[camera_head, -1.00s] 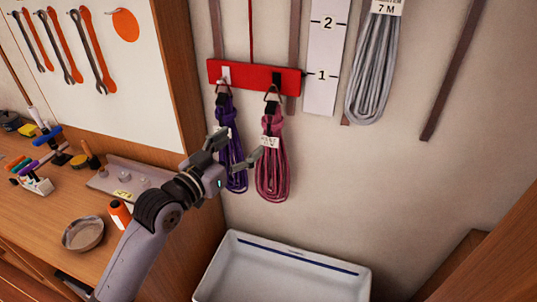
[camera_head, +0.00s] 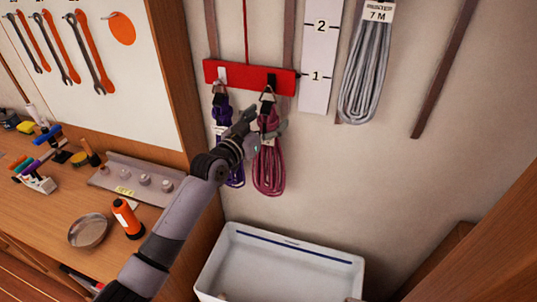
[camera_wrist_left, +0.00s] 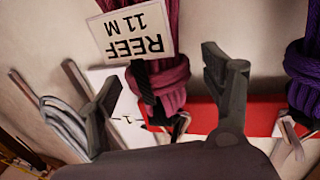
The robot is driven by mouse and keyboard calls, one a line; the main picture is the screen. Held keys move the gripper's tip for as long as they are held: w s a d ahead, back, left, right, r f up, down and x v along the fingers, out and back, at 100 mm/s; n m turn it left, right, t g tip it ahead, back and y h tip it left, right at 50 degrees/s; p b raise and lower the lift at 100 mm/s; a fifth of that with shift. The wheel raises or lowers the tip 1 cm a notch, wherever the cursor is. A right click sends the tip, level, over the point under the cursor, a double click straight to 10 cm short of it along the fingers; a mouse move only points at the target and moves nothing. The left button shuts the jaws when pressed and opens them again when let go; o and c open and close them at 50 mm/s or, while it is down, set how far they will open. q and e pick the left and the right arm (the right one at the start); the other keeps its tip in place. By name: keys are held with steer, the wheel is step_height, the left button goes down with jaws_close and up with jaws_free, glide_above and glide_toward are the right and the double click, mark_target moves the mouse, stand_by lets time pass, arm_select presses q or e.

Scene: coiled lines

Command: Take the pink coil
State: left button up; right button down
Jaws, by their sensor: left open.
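The pink coil (camera_head: 268,178) hangs from a black hook on the red board (camera_head: 240,76), to the right of the purple coil (camera_head: 222,112). My left gripper (camera_head: 264,122) is open at the upper part of the pink coil and hides some of it. In the left wrist view, which is turned over, the pink coil (camera_wrist_left: 172,72) shows between the two spread fingers, with a white tag (camera_wrist_left: 130,32) reading "REEF 11 M". I cannot tell whether a finger touches it. My right gripper is out of view.
A grey coil (camera_head: 365,80) hangs further right, past a numbered white strip (camera_head: 318,50). A white bin (camera_head: 285,262) stands below. The workbench (camera_head: 50,215) lies left.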

arm_select(q)
steer(key=shift+w+d, duration=0.2)
steer(key=shift+w, duration=0.1)
jaws_close()
stand_by(0.9)
steer(key=shift+r, duration=0.1)
